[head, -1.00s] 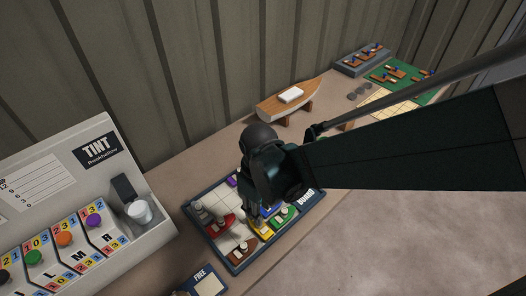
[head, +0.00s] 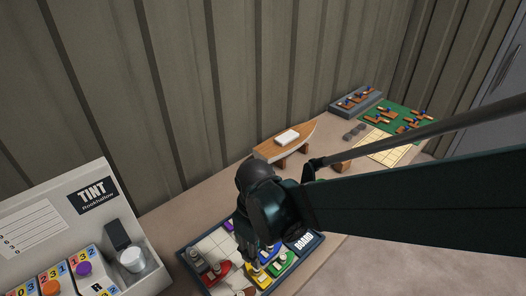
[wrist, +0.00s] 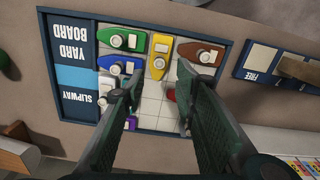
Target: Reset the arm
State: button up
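My gripper (head: 247,246) hangs over the yard board (head: 222,240), a blue-framed tray with a pale grid and several small toy boats. In the wrist view my gripper (wrist: 160,76) is open, its dark fingers apart with bare grid cells between them and nothing held. Green (wrist: 120,39), yellow (wrist: 160,56) and brown (wrist: 201,53) boats lie beyond the fingertips. A blue boat (wrist: 108,82) is by the left finger. A red boat (wrist: 171,94) is partly hidden behind the right finger. A purple boat (wrist: 131,123) shows beside the left finger.
The tint machine (head: 96,237) with a white cup (head: 132,259) stands at left. A grey tray (head: 356,100) and green mat (head: 397,119) lie at back right. A FREE tray (wrist: 262,60) is beside the board.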

jog(key=d+r+m+t, duration=0.3)
jog(key=d+r+m, duration=0.2)
jog(key=d, duration=0.7)
jog(key=d+r+m+t, duration=0.4)
jog(key=d+r, duration=0.6)
jog(key=d, duration=0.3)
jog(key=shift+s+r+m, duration=0.2)
jog(key=shift+r+m, duration=0.05)
jog(key=shift+m, duration=0.65)
